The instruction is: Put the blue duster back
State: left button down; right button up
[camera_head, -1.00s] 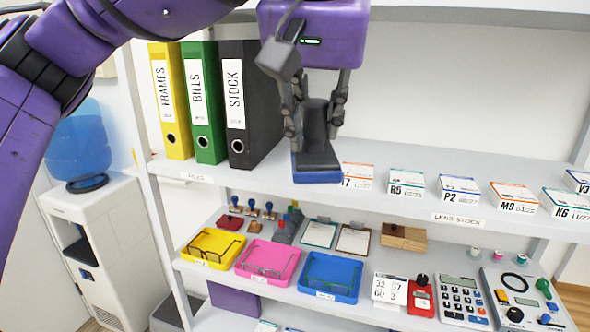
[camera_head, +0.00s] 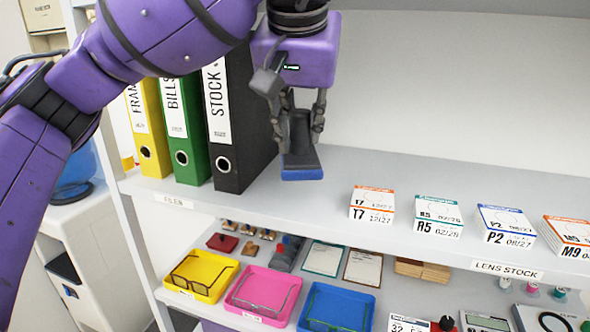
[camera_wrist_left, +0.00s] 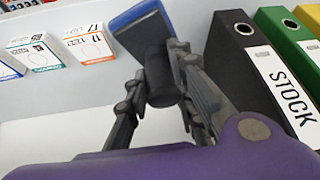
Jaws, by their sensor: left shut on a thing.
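The blue duster (camera_head: 301,167) has a dark grey body and a blue pad along its lower edge. My left gripper (camera_head: 303,130) is shut on its dark grip, just right of the black STOCK binder on the upper shelf. The duster is close to the shelf surface; I cannot tell whether it touches it. In the left wrist view the duster (camera_wrist_left: 140,32) sits between the fingers of my left gripper (camera_wrist_left: 162,85), with its blue pad pointing away. My right gripper is not in view.
Yellow (camera_head: 147,130), green (camera_head: 186,125) and black (camera_head: 232,125) binders stand left of the duster. Lens boxes, starting with T7 (camera_head: 371,204), stand to its right, with bare shelf (camera_head: 338,172) between.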

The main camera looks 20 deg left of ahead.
aim_at(295, 144)
pick_arm(q)
jog(key=w+f, duration=0.1)
jog(key=w+a+f, duration=0.1)
jog(key=f, duration=0.1)
jog(key=w+a+f, duration=0.1)
jog(key=w, duration=0.1)
jog(key=shift+a+f, duration=0.1)
jog(key=shift+f, duration=0.05)
jog(key=shift+w+a+f, duration=0.1)
jog(key=shift+w+f, duration=0.15)
jog(key=shift+f, duration=0.1)
jog(key=f, duration=0.2)
jog(key=w+f, duration=0.1)
jog(key=f, duration=0.1)
jog(key=shift+a, duration=0.3)
jog(key=shift+f, duration=0.2)
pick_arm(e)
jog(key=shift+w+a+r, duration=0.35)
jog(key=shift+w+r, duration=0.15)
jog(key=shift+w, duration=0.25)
